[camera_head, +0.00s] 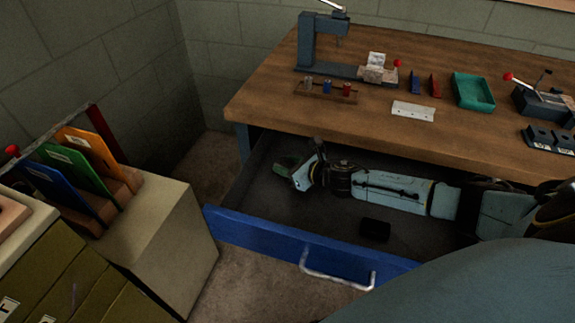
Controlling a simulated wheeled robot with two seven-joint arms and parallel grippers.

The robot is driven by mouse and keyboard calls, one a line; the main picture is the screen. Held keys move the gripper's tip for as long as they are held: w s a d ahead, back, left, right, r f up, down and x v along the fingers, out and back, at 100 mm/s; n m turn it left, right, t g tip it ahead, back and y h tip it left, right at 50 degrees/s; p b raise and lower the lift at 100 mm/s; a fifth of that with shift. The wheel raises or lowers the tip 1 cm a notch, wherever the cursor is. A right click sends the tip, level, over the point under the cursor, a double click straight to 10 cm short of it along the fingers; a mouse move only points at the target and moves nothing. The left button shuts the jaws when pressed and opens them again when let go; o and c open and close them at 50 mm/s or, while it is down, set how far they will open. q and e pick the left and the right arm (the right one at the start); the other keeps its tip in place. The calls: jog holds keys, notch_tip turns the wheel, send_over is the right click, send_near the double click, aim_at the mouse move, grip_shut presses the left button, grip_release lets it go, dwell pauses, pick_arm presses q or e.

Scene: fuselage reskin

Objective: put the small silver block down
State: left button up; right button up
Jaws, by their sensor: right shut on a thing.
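My right arm reaches in from the right, low over the open drawer (262,222) of the workbench. My right gripper (290,172) is at the drawer's left part, inside its walls as seen from here. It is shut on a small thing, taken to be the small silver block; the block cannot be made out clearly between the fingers. Whether it touches the drawer floor cannot be told. My left gripper is not in view.
A black block (375,230) lies in the drawer near its blue front. The workbench (265,100) carries a press (312,45), a green tray (473,91), a white plate (413,111) and small coloured pieces. A cabinet with coloured folders (80,165) stands left. The drawer floor around the gripper looks free.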

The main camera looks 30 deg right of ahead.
jog(key=shift+f, duration=0.1)
jog(key=o, duration=1.3)
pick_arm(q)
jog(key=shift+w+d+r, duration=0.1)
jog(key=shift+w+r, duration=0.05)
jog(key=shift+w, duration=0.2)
pick_arm(e)
jog(key=shift+o, duration=0.2)
jog(key=p+v, duration=0.2)
jog(key=v, duration=0.8)
jog(key=shift+s, duration=0.2)
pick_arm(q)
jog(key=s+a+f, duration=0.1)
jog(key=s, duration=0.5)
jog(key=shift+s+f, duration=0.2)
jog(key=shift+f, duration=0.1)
pick_arm(e)
jog(key=shift+v, duration=0.9)
